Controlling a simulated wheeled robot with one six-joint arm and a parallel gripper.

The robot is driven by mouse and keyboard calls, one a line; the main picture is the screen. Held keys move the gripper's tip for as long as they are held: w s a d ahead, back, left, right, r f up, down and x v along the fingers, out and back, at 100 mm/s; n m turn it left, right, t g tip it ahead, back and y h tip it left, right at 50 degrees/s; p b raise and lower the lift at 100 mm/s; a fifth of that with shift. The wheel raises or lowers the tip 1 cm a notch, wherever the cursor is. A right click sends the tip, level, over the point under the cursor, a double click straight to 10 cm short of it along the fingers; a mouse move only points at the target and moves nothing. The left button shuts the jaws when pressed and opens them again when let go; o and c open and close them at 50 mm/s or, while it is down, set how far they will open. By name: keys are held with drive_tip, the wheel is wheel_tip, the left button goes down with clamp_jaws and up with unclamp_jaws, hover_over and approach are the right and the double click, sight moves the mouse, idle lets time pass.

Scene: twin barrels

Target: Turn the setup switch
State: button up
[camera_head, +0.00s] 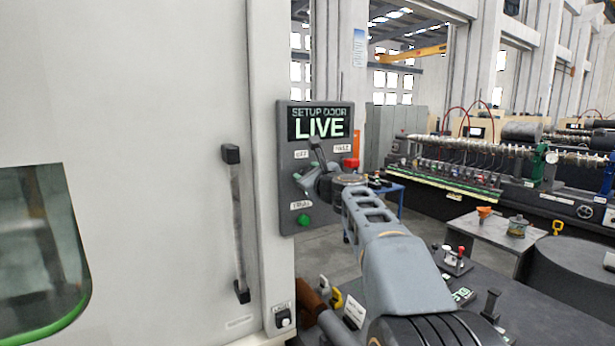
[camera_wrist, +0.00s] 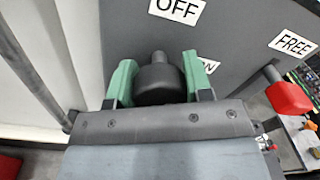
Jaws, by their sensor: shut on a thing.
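The grey control panel (camera_head: 287,140) is fixed beside the white cabinet in the head view. Its screen (camera_head: 320,122) reads "SETUP DOOR LIVE". My gripper (camera_head: 309,178) is at the front of the panel, between the upper labels and the green button (camera_head: 304,220). In the wrist view its green fingers (camera_wrist: 159,72) are shut on the black switch knob (camera_wrist: 160,84), one on each side. The OFF label (camera_wrist: 177,8) is above the knob and the FREE label (camera_wrist: 293,42) is to the right. Another label, apparently ON, is partly hidden behind the right finger.
A red knob (camera_head: 351,163) sticks out at the panel's right edge, close to my wrist. A vertical door handle (camera_head: 238,225) stands left of the panel on the white cabinet (camera_head: 150,100). A dark bench with small fixtures is below right.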

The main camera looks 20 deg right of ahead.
drive_tip(key=n+b, duration=0.3)
drive_tip(key=shift+f+n, duration=0.25)
drive_tip(key=shift+n, duration=0.05)
drive_tip(key=n+b, duration=0.4)
drive_tip(key=n, duration=0.1)
drive_tip(key=shift+n+b, duration=0.3)
drive_tip(key=shift+b, duration=0.05)
drive_tip(key=n+b, duration=0.2)
drive_tip(key=n, duration=0.2)
drive_tip(key=shift+n+b, duration=0.3)
drive_tip(key=shift+b, duration=0.1)
drive_tip(key=shift+r+n+y+b, duration=0.15)
drive_tip(key=shift+n+b, duration=0.35)
drive_tip(key=shift+n, duration=0.6)
drive_tip(key=shift+r+n+y+b, duration=0.15)
drive_tip(key=shift+n+b, duration=0.3)
drive_tip(key=shift+n, duration=0.65)
drive_tip(key=o, duration=0.9)
drive_tip(key=shift+o, duration=0.2)
drive_tip(key=shift+s+f, duration=0.1)
drive_tip(key=shift+s, duration=0.05)
